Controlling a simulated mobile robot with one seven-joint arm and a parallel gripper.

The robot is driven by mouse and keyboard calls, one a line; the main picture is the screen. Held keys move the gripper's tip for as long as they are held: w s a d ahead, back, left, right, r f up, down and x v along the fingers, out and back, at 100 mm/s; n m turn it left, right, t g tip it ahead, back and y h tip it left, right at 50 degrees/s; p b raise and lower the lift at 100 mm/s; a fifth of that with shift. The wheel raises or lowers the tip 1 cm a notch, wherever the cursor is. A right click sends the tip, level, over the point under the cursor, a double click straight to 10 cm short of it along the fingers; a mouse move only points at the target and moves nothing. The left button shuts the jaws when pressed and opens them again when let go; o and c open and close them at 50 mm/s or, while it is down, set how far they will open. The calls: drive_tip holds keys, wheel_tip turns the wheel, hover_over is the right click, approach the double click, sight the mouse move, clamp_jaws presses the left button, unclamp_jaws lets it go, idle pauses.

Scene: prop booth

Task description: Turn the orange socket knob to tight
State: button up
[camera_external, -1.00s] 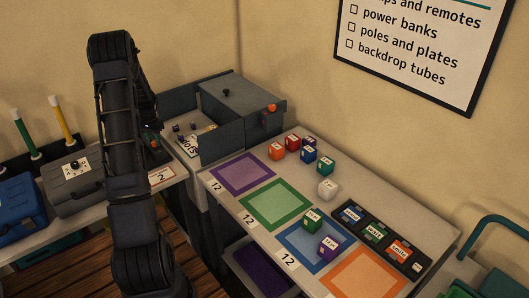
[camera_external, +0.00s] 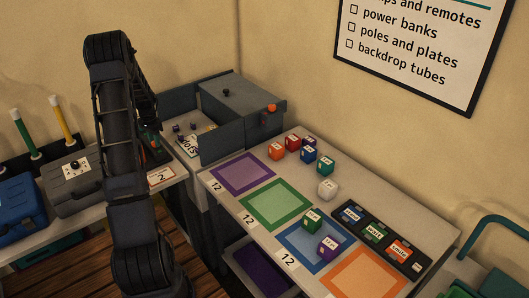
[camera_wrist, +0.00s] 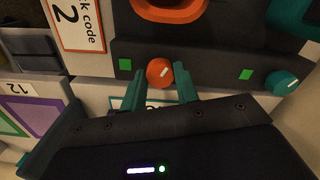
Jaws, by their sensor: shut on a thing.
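The orange knob (camera_wrist: 160,72) is on the front of a dark panel in the wrist view, with a white pointer mark slanting to the upper right. My gripper (camera_wrist: 159,77) has its two teal fingers on either side of this knob and is shut on it. An orange ring-shaped socket (camera_wrist: 170,10) sits above the knob, cut off by the frame's top edge.
A teal knob (camera_wrist: 282,83) is on the same panel at the right. A code card (camera_wrist: 74,22) is at the upper left. In the external view, a table with coloured mats (camera_external: 243,174) and several cubes stands to the right; a grey case (camera_external: 75,182) is left.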

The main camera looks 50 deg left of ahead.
drive_tip(key=o, duration=1)
drive_tip(key=shift+c, duration=0.2)
drive_tip(key=shift+r, duration=0.1)
wheel_tip(320, 180, up, 11)
drive_tip(key=shift+w, duration=0.1)
